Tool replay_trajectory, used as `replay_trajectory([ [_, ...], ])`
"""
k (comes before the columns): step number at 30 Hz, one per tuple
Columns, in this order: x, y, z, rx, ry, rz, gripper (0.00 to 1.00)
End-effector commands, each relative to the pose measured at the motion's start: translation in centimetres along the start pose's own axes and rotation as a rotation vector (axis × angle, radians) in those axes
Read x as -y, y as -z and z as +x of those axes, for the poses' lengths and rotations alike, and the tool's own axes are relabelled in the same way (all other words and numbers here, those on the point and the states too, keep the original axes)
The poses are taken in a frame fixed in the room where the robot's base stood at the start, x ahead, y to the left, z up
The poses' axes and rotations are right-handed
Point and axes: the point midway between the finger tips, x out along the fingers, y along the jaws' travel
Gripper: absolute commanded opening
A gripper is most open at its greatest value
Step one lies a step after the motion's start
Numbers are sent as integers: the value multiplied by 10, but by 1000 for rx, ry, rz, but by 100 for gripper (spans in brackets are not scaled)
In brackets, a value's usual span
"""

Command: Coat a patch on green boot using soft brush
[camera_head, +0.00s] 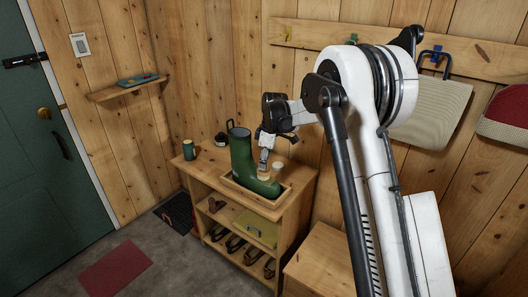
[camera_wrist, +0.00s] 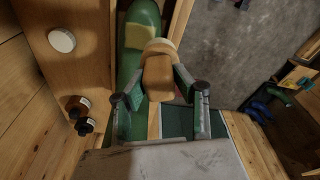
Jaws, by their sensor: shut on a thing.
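The green boot (camera_head: 241,155) stands upright in a shallow wooden tray on the cabinet, its toe toward the front right. It also shows in the wrist view (camera_wrist: 126,72), with a yellowish patch (camera_wrist: 137,36) on its upper surface. My gripper (camera_head: 264,171) is over the boot's foot. In the wrist view my gripper (camera_wrist: 158,75) is shut on the soft brush (camera_wrist: 158,84), a wooden brush with a pale rounded end. The pale end lies over or against the boot beside the patch; I cannot tell whether it touches.
The wooden tray (camera_head: 283,197) surrounds the boot's foot. A round white-topped container (camera_wrist: 62,40) stands beside the boot, near small dark bottles (camera_wrist: 78,106). A green mug (camera_head: 189,150) stands at the cabinet's left end. Shoes (camera_head: 235,243) fill the lower shelf. A wooden wall rises behind.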

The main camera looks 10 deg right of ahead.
Motion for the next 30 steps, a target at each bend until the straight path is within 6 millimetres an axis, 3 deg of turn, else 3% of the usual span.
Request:
replay_trajectory([
  [13, 0, 6, -39, 0, 0, 0, 0],
  [30, 0, 6, -40, 0, 0, 0, 0],
])
